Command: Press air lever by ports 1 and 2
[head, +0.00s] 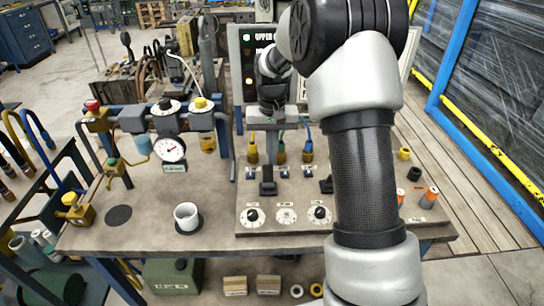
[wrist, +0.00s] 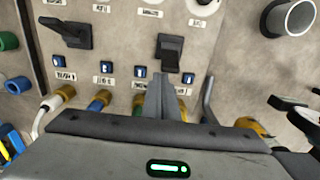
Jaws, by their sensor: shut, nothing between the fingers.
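The black air lever (head: 267,186) stands on the left of the sloped panel, behind the left dial. It also shows in the wrist view (wrist: 170,52), just beyond my fingertips. My gripper (wrist: 163,82) is shut and empty; its tips seem short of the lever, with no clear contact. In the head view my gripper hangs above the brass hose fittings, its fingertips hard to make out. A second black lever (wrist: 70,32) stands to the left in the wrist view, and in the head view (head: 327,184) it is partly behind my arm. Port labels are too small to read surely.
Brass fittings with coloured hoses (head: 280,152) rise behind the levers. Dials (head: 286,215) line the panel front. A white cup (head: 187,215) and a pressure gauge (head: 170,149) are to the left. Orange-topped cylinders (head: 429,197) stand right. The bench front left is mostly clear.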

